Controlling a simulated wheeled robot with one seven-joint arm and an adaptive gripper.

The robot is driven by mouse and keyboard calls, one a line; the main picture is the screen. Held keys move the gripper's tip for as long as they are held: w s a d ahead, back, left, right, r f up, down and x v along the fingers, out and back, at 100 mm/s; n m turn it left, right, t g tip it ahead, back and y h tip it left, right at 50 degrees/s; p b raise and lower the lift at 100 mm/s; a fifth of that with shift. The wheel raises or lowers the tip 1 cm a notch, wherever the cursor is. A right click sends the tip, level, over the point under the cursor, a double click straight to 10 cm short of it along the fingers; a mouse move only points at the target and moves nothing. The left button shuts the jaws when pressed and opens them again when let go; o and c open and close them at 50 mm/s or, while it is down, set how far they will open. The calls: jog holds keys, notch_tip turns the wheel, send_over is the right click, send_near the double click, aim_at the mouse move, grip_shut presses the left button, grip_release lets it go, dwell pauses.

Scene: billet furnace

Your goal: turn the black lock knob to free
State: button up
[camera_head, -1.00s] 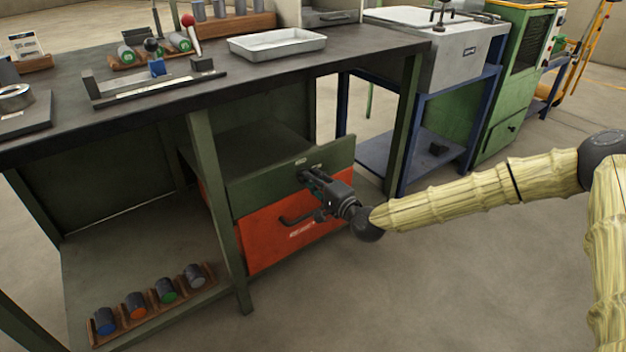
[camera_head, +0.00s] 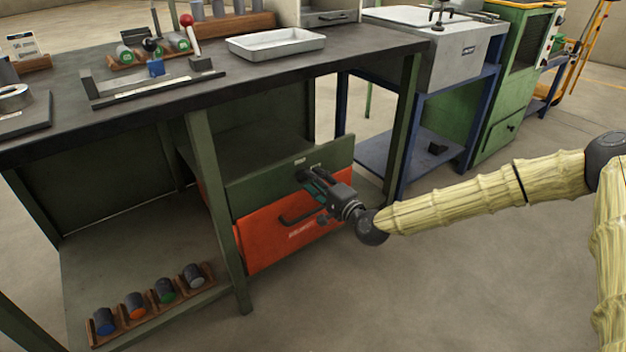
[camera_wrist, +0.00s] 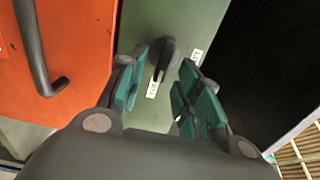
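The black lock knob (camera_wrist: 164,60) sits on the green panel (camera_wrist: 190,22) in the wrist view, between and just beyond the fingertips of my gripper (camera_wrist: 162,80). The gripper's teal-padded fingers are apart, one on each side of the knob, with gaps visible, so it is open. A white label lies beside the knob at its lower end and another at its right. In the head view my gripper (camera_head: 312,183) is in front of the green panel (camera_head: 265,183), above the orange drawer. There the knob is hidden behind the gripper.
The orange drawer (camera_head: 265,245) with a black bar handle (camera_head: 297,217) is below the green panel. A green table leg (camera_head: 215,200) stands to its left. A workbench top (camera_head: 345,50) with a metal tray (camera_head: 277,43) is above.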

jog(key=v, duration=1)
jog(key=shift+s+d, duration=0.15)
jog(key=s+a+f+n+g+h, duration=0.2)
jog(key=s+f+g, duration=0.2)
jog(key=s+f, duration=0.65)
jog(key=s+a+f+n+g+h, duration=0.1)
jog(key=s+a+f+n+g, duration=0.2)
jog(key=s+f, duration=0.75)
jog(key=s+d+f+n+g+h, duration=0.3)
jog(key=s+d+f+g, duration=0.3)
jog(key=s+f, duration=0.45)
jog(key=s+d+f+n+g+h, duration=0.1)
jog(key=s+d+n+g+h, duration=0.3)
jog(key=s+d, duration=0.9)
notch_tip(320, 180, up, 36)
jog(key=w+m+t+p, duration=0.1)
jog(key=t+p, duration=0.1)
jog(key=p, duration=3.4)
jog(key=shift+w+d+h, duration=0.25)
jog(key=shift+w+h, duration=0.05)
jog(key=shift+w, duration=0.1)
jog(key=shift+a+f, duration=0.1)
jog(key=shift+f, duration=0.05)
